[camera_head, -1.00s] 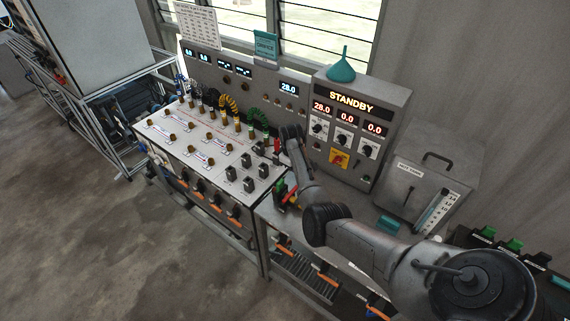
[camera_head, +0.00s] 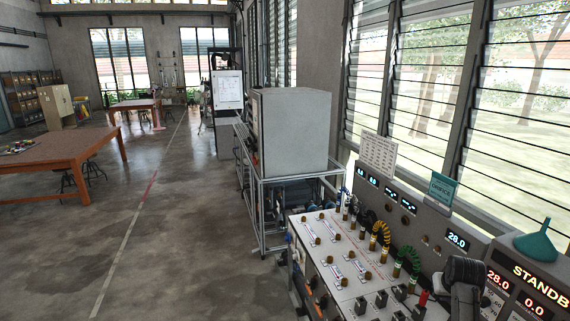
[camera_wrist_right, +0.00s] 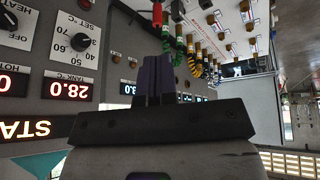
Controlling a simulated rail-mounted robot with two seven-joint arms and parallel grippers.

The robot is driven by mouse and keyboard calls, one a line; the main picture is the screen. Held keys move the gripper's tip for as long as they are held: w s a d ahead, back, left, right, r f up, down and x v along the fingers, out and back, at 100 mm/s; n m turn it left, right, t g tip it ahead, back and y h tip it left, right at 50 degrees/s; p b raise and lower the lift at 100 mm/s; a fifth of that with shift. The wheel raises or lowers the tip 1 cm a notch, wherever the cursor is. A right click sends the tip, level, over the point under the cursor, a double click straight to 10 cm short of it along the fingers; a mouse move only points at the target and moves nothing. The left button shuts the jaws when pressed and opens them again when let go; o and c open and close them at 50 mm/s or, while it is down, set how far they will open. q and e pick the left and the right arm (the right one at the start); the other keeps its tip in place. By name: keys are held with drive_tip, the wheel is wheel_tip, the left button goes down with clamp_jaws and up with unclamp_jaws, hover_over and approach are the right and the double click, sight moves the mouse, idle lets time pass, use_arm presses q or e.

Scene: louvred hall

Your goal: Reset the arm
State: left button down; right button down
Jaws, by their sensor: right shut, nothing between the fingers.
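My right arm (camera_head: 465,285) shows at the bottom right of the head view, in front of the grey control panel. Its gripper cannot be made out clearly there. In the right wrist view, my right gripper (camera_wrist_right: 154,65) has its two dark fingers together with nothing between them. The fingers point toward the panel (camera_wrist_right: 120,72), near a red plug (camera_wrist_right: 157,14) and a row of cable plugs. I cannot tell whether the fingertips touch anything. My left gripper is in neither view.
The white bench top (camera_head: 335,262) carries switches and coloured cables. A teal funnel (camera_head: 537,243) stands on the display box at right. A grey cabinet (camera_head: 290,130) on a metal frame stands beyond. Open floor (camera_head: 190,230) lies left, with a wooden table (camera_head: 70,155).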

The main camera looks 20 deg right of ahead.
drive_tip(key=w+a+r+n+t+h+p, duration=0.15)
drive_tip(key=a+r+t, duration=0.25)
drive_tip(key=a+r, duration=0.7)
drive_tip(key=s+a+n+t+y+p, duration=0.1)
drive_tip(key=s+a+n, duration=0.15)
drive_tip(key=a, duration=0.55)
drive_tip(key=s+a+n+t+p, duration=0.1)
drive_tip(key=s+a, duration=0.2)
drive_tip(key=a, duration=0.4)
drive_tip(key=s+a+f+n+g+y+p, duration=0.1)
drive_tip(key=s+a+f+g, duration=0.1)
drive_tip(key=s+a+f, duration=0.3)
drive_tip(key=s+a+f+n+g+y+p, duration=0.1)
drive_tip(key=s+a+f, duration=0.4)
drive_tip(key=s, duration=0.9)
drive_tip(key=s+a+f+n+g+y+p, duration=0.1)
drive_tip(key=s+a+f+g+y+p, duration=0.1)
drive_tip(key=s+a+f, duration=0.4)
drive_tip(key=s+g+p, duration=0.1)
drive_tip(key=s, duration=0.2)
drive_tip(key=shift+s+f+n, duration=0.15)
drive_tip(key=shift+f+n, duration=0.25)
drive_tip(key=shift+a+y, duration=0.1)
drive_tip(key=shift+y, duration=0.15)
